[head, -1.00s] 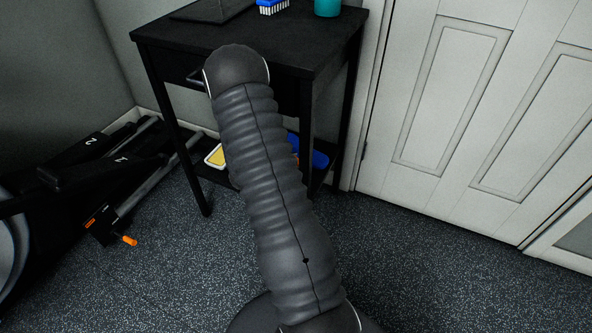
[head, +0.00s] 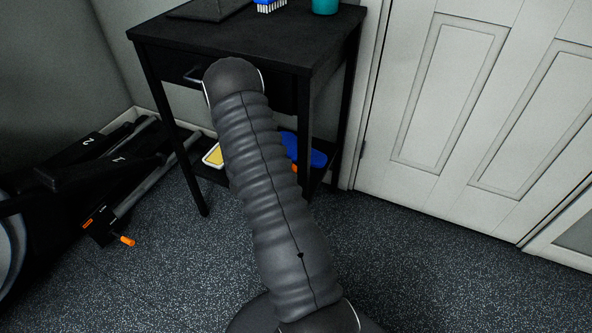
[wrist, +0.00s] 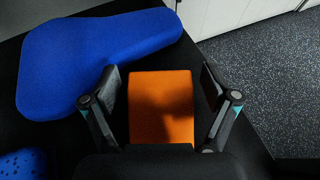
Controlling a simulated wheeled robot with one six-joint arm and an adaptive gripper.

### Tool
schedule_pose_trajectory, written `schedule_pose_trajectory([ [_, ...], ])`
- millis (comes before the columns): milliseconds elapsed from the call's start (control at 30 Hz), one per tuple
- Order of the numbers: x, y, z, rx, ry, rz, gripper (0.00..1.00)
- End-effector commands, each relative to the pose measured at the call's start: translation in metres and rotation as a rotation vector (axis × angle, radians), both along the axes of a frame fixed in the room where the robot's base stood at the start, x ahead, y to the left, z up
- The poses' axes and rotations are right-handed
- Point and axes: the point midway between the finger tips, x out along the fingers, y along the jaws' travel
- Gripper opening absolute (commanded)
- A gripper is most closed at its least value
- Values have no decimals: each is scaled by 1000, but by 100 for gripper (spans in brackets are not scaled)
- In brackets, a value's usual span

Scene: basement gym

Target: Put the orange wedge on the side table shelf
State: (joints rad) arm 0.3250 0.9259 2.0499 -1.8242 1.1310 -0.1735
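The orange wedge (wrist: 160,108) lies between the two fingers of my gripper (wrist: 160,80) in the wrist view. A narrow gap shows on each side of it, so the gripper is open around it and not clamped on it. The wedge appears to rest on the black lower shelf (wrist: 70,136) of the side table (head: 260,40). In the head view a small orange part (head: 294,168) shows at the shelf, beside my arm. My arm hides the gripper and most of the shelf there.
A blue object (wrist: 90,55) lies on the shelf left of the wedge, and a speckled blue one (wrist: 22,163) sits at lower left. A yellow and white item (head: 212,156) is at the shelf's left. A brush (head: 270,6) and teal cup (head: 326,6) stand on top.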

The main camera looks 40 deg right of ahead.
Motion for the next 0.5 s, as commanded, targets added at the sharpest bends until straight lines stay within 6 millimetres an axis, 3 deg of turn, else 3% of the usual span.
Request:
schedule_pose_trajectory([
  [267, 0, 1, 5, 0, 0, 1, 86],
  [500, 1, 39, 19, -1, -1, 5, 86],
])
